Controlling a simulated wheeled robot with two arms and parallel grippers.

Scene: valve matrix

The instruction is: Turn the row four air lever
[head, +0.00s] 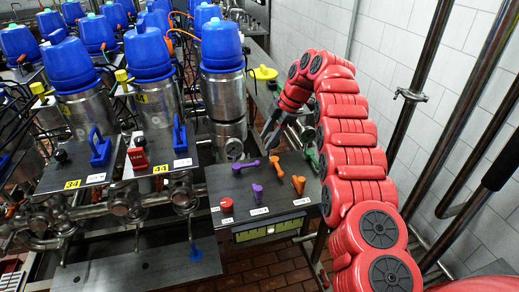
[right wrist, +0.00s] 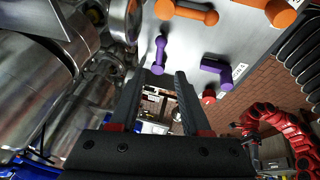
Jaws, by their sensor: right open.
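A dark panel (head: 215,183) carries several small levers. I cannot read which is the row four air lever. My right gripper (head: 270,136) is open and empty above the panel's back. In the right wrist view, the purple bar lever (right wrist: 159,55) lies just beyond the open fingertips (right wrist: 158,82), apart from them. My left gripper is out of view.
Blue-capped steel valves (head: 222,85) stand left of the panel, with blue levers (head: 101,147) and a red block (head: 137,153) below. Dark upright pipes (head: 420,90) and a white tiled wall are at the right. Brick floor shows below.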

